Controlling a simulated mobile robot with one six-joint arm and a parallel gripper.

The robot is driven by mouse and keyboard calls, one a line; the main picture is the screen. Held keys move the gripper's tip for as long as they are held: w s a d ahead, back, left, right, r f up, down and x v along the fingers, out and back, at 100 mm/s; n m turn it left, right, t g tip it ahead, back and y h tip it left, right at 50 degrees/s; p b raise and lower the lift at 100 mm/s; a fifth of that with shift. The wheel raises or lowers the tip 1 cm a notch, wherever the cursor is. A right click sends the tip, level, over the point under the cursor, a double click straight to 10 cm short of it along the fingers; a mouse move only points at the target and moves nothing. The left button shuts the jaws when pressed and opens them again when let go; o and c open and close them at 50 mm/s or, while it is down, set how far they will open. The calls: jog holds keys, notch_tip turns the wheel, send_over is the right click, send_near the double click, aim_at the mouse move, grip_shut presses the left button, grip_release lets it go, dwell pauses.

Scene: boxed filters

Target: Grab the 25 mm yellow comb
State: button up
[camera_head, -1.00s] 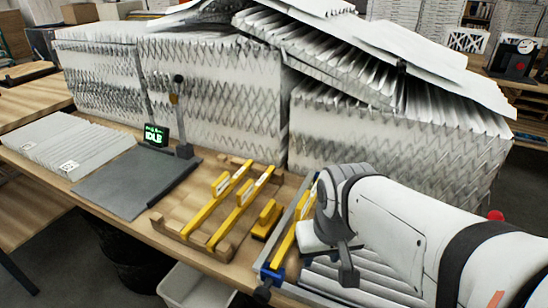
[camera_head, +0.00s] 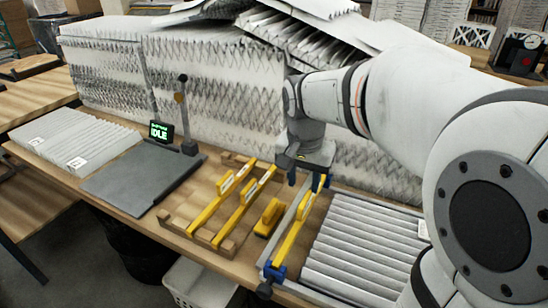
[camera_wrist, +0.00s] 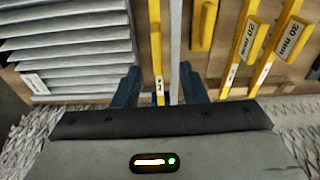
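A yellow comb (camera_head: 291,237) lies along a metal rail (camera_head: 283,232) beside the pleated filter. My gripper (camera_head: 308,182) is at its far end, pointing down. In the wrist view the blue fingers (camera_wrist: 159,88) stand apart, with the yellow comb (camera_wrist: 157,45) and the rail (camera_wrist: 176,40) between them. The comb's label is too small to read. Two other yellow combs lie on a wooden rack to the left in the head view; the wrist view shows labels on them, a 20 mm comb (camera_wrist: 246,45) and a 30 mm comb (camera_wrist: 281,45).
A short yellow block (camera_head: 268,218) lies between rack (camera_head: 228,245) and rail. A blue clamp (camera_head: 274,272) sits at the rail's near end. The pleated filter (camera_head: 360,245) lies right of it. Tall filter stacks (camera_head: 215,95) stand behind. A grey plate (camera_head: 140,180) is clear.

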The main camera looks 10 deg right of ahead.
aim_at(305, 199)
jog(key=f, duration=0.5)
jog(key=w+d+f, duration=0.1)
jog(key=f, duration=0.1)
jog(key=shift+f+p, duration=0.2)
jog(key=shift+p, duration=0.1)
jog(key=shift+c, duration=0.5)
grip_shut()
